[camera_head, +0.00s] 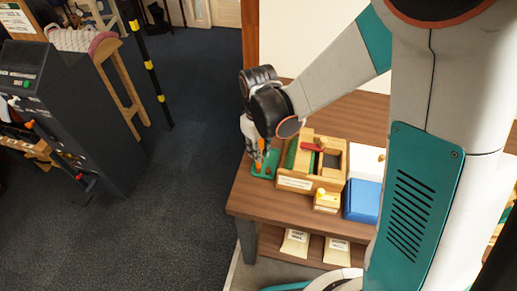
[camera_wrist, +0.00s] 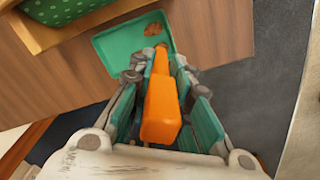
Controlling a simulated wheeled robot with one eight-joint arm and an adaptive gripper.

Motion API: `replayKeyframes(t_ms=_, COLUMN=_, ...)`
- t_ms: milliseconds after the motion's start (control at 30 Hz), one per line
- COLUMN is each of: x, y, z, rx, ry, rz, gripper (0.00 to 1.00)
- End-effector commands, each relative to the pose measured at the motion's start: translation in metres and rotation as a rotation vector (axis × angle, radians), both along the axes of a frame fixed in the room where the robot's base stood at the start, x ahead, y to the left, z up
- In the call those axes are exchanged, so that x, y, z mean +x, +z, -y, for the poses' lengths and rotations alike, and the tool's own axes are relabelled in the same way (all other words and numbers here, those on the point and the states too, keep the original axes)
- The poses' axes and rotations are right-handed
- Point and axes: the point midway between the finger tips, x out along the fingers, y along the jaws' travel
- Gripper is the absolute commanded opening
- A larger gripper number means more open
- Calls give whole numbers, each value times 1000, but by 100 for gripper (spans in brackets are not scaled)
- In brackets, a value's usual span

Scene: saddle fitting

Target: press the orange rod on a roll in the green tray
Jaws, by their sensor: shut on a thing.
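My gripper (camera_wrist: 164,78) is shut on the orange rod (camera_wrist: 160,112), which lies lengthwise between the fingers in the wrist view. The green tray (camera_wrist: 107,48) lies on the table just beyond the rod's far end. A brown roll (camera_wrist: 153,29) shows in the tray, near the rod's tip; whether the tip touches it I cannot tell. In the head view, my gripper (camera_head: 259,150) points down over the green tray (camera_head: 270,157) at the table's left end, with orange showing between the fingers.
A wooden box (camera_head: 327,183) with a red piece on top stands right of the tray. A small box with a yellow top (camera_head: 327,200) and a blue box (camera_head: 362,201) stand farther right. The table's left edge is close to the tray, with dark carpet beyond.

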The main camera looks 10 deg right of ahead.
Motion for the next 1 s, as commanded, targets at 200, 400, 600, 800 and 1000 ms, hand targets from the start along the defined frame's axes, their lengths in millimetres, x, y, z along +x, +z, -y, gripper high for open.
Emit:
replayKeyframes(t_ms=200, x=0, y=-3, z=0, rx=0, ry=0, rz=0, gripper=0)
replayKeyframes(t_ms=400, x=0, y=-6, z=0, rx=0, ry=0, rz=0, gripper=0)
replayKeyframes(t_ms=600, x=0, y=-8, z=0, rx=0, ry=0, rz=0, gripper=0)
replayKeyframes(t_ms=800, x=0, y=-11, z=0, rx=0, ry=0, rz=0, gripper=0)
replayKeyframes(t_ms=1000, x=0, y=-13, z=0, rx=0, ry=0, rz=0, gripper=0)
